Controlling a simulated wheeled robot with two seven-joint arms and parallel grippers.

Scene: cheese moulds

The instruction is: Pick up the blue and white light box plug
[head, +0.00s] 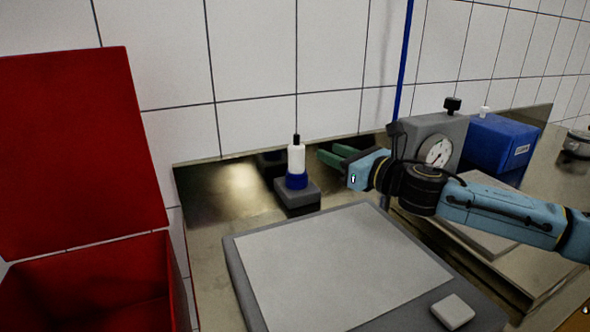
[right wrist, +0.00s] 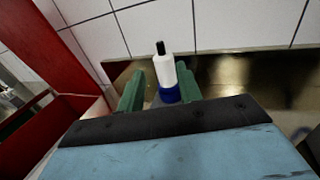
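The blue and white plug (head: 296,162) stands upright on a small dark grey block (head: 298,196) behind the light box (head: 340,262). It has a white body, a blue band at its base and a black tip with a thin cord rising from it. My right gripper (head: 327,154) is to the right of the plug in the head view, with its green fingers pointing at it. In the right wrist view the plug (right wrist: 165,72) shows between and beyond the two spread fingers (right wrist: 160,88), which do not grip it. My left gripper is not in view.
An open red bin (head: 85,255) with a raised lid stands at the left. A grey dial gauge (head: 437,148) and a blue box (head: 500,142) stand behind my right arm. A small white block (head: 453,311) lies on the light box's front corner. A tiled wall closes the back.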

